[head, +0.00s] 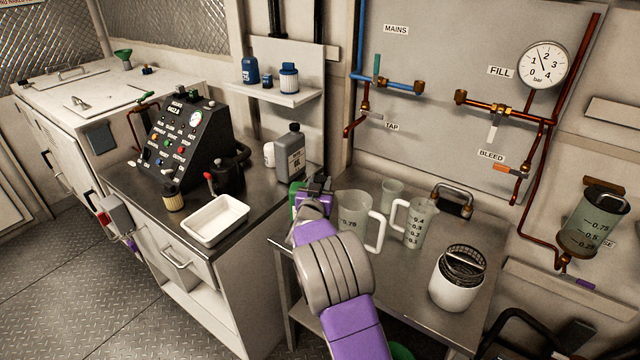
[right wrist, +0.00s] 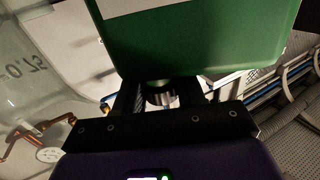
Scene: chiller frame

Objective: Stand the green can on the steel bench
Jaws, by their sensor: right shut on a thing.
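The green can (head: 296,195) is mostly hidden behind my right gripper (head: 314,192) in the head view. In the right wrist view the can (right wrist: 200,40) fills the top, with a pale label strip at its upper edge. My right gripper (right wrist: 162,98) is shut on it. In the head view the can shows near the edge between the dark steel-topped cabinet (head: 262,208) and the steel bench (head: 398,272). I cannot tell whether its base touches anything. My left gripper is not in view.
Clear measuring jugs (head: 356,215) (head: 418,225) stand on the bench close right of my gripper. A white pot with a wire basket (head: 455,292) stands at its front right. A grey bottle (head: 290,155) and white tray (head: 215,220) are on the cabinet. The bench's front middle is bare.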

